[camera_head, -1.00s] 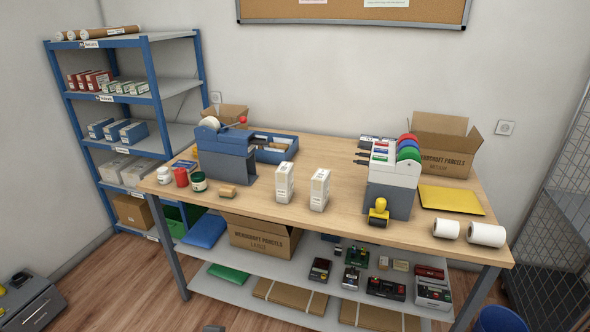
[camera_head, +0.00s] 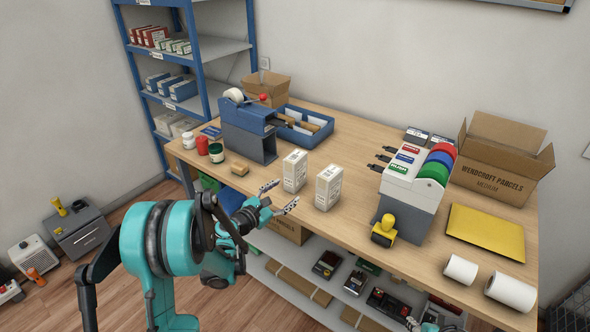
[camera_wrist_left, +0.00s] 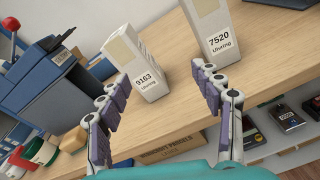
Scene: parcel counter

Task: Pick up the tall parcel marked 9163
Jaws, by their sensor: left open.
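The tall white parcel marked 9163 (camera_wrist_left: 149,72) stands upright on the counter in the left wrist view. In the head view it is the left of two tall white parcels (camera_head: 294,171). The other, marked 7520 (camera_wrist_left: 222,38), stands to its right (camera_head: 328,188). My left gripper (camera_head: 282,194) is open and empty at the counter's front edge, just in front of the 9163 parcel. In the left wrist view its fingers (camera_wrist_left: 154,80) are spread, with the 9163 parcel beyond and between their tips. A small teal and grey part at the head view's bottom edge seems to be my right gripper (camera_head: 428,323); its jaws are unclear.
Left of the parcels are a blue-grey dispenser (camera_head: 248,130), a small tan block (camera_head: 240,169) and jars. To the right stand a label-roll unit (camera_head: 412,190) and a yellow-handled stamp (camera_head: 384,231). The counter (camera_head: 345,150) behind the parcels is clear.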

